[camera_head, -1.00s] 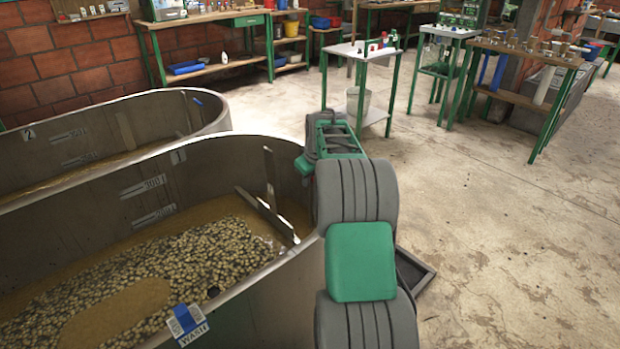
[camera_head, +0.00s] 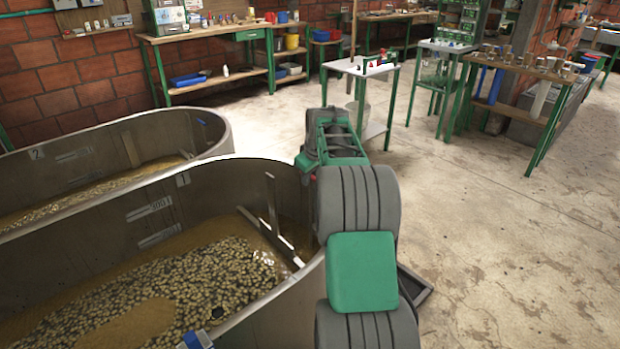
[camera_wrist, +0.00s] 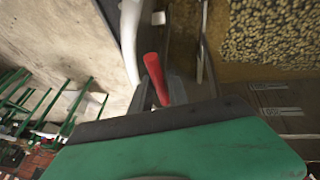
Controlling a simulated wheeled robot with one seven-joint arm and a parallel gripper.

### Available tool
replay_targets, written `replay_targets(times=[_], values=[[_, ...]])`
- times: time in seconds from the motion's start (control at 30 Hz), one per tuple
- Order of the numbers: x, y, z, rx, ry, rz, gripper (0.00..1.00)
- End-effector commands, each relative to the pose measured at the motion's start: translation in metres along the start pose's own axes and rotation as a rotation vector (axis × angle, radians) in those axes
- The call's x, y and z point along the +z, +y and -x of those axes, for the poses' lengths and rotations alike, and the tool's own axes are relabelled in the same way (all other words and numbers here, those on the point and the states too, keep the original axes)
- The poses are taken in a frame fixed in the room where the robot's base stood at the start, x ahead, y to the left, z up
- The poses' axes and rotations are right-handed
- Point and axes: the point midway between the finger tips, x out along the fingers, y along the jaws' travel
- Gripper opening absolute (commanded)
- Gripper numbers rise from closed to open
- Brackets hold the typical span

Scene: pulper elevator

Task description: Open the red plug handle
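The red plug handle (camera_wrist: 155,78) shows in the wrist view as a short red bar, tilted, just ahead of my gripper (camera_wrist: 157,92). Two grey fingers stand apart, one on each side of its lower end. I cannot tell whether either finger touches it. In the head view the handle and the fingers are hidden behind my arm, which reaches down along the outside of the front tank (camera_head: 150,215).
The front tank holds beans and murky liquid, with slats leaning inside. A second tank (camera_head: 100,165) stands behind it. A white-topped table (camera_head: 350,67) and a wooden bench (camera_head: 515,80) stand beyond. The concrete floor at right is clear.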

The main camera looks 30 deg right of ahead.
Motion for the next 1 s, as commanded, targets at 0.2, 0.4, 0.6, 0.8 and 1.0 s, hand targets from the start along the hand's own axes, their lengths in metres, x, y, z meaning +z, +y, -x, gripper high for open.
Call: replay_targets(times=[0.2, 0.4, 0.6, 0.8, 1.0], values=[[0.001, 0.0, -0.001, -0.002, -0.003, 0.0, 0.26], [0.0, 0.0, 0.011, -0.002, -0.002, 0.0, 0.26], [0.0, 0.0, 0.053, 0.0, 0.0, 0.0, 0.26], [0.001, 0.001, 0.076, -0.001, -0.002, -0.002, 0.26], [0.002, 0.001, 0.077, -0.002, -0.003, -0.001, 0.26]])
